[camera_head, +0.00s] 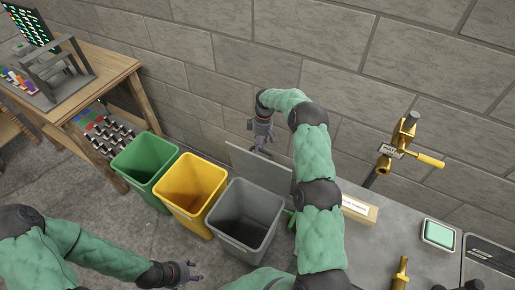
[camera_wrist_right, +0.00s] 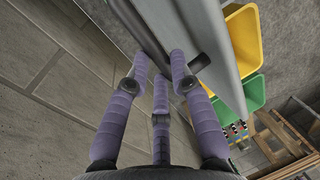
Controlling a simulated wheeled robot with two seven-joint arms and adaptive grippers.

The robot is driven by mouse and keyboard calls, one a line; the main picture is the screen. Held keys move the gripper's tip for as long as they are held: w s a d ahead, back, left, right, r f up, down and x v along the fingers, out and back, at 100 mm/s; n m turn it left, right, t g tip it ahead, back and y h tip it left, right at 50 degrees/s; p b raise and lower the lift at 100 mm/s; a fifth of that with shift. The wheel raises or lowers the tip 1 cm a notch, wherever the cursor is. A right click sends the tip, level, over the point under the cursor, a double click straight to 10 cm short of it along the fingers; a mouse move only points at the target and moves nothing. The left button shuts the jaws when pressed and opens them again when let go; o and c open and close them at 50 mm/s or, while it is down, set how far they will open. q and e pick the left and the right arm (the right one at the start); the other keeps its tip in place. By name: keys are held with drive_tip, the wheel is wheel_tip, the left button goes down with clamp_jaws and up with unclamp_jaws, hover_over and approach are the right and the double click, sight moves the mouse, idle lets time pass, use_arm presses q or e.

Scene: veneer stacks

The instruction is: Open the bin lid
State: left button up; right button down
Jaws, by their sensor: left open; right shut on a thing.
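The grey bin (camera_head: 243,243) stands at the right end of a row of bins. Its grey lid (camera_head: 262,172) is raised and tilted up at the back, on the wall side, so the bin's dark inside shows. My right gripper (camera_head: 260,150) is at the lid's upper edge, shut on the lid. In the right wrist view its purple fingers (camera_wrist_right: 160,62) close at the edge of the lid (camera_wrist_right: 207,28), beside a dark handle (camera_wrist_right: 199,64). The exact contact is partly hidden. My left gripper (camera_head: 194,272) is open and empty, low in front of the bins.
A green bin (camera_head: 148,170) and a yellow bin (camera_head: 188,207) stand open left of the grey one. A wooden workbench (camera_head: 110,70) is at the left. A grey counter (camera_head: 395,247) with brass fittings is at the right. A block wall stands close behind.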

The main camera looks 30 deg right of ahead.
drive_tip(key=shift+f, duration=0.1)
drive_tip(key=c, duration=1.1)
unclamp_jaws()
drive_tip(key=v, duration=1.2)
drive_tip(key=shift+f, duration=0.1)
